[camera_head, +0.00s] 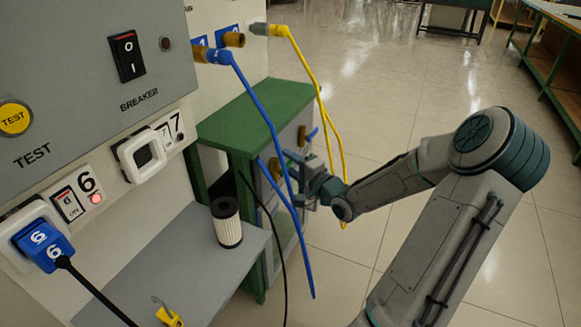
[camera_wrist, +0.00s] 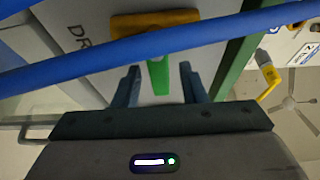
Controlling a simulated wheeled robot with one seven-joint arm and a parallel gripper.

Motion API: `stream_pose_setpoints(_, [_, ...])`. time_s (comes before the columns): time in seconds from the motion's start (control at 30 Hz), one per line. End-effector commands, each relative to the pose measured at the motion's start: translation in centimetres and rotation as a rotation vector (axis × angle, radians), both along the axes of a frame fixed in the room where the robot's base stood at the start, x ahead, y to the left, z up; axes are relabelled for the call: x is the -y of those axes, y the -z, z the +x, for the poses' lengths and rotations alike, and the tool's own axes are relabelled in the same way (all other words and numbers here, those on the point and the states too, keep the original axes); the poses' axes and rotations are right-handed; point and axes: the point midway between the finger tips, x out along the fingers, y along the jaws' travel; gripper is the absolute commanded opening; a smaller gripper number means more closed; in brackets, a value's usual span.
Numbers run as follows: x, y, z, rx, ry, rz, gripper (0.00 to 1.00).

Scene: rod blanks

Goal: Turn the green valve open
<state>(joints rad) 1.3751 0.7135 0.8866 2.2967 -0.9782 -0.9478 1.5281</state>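In the wrist view a green bar (camera_wrist: 158,76), which looks like the valve's handle, points towards my gripper (camera_wrist: 160,82). Behind it is a brass-coloured body (camera_wrist: 155,22) on a grey panel with the letters "DR". My gripper's two fingers are open, one on each side of the green bar, with a gap visible on both sides. A blue hose (camera_wrist: 140,45) crosses the view and hides part of the brass body. In the head view my gripper (camera_head: 297,172) is at the panel below the green-topped bench, and the green handle cannot be made out.
The blue hose (camera_head: 262,115) and a yellow hose (camera_head: 311,70) hang down close to my gripper. A black cable (camera_head: 278,232) hangs to the left. A ribbed filter (camera_head: 227,222) stands on a grey shelf (camera_head: 165,270). The tiled floor (camera_head: 400,75) behind is open.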

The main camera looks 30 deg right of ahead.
Motion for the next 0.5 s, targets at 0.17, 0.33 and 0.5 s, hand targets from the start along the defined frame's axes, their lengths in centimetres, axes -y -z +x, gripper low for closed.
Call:
stream_pose_setpoints(0.17, [-0.13,-0.02,0.32,-0.001,0.000,0.000,0.38])
stream_pose_setpoints(0.33, [-0.12,-0.03,0.30,-0.001,0.000,0.001,0.33])
stream_pose_setpoints(0.5, [-0.12,-0.02,0.29,-0.001,0.000,0.001,0.00])
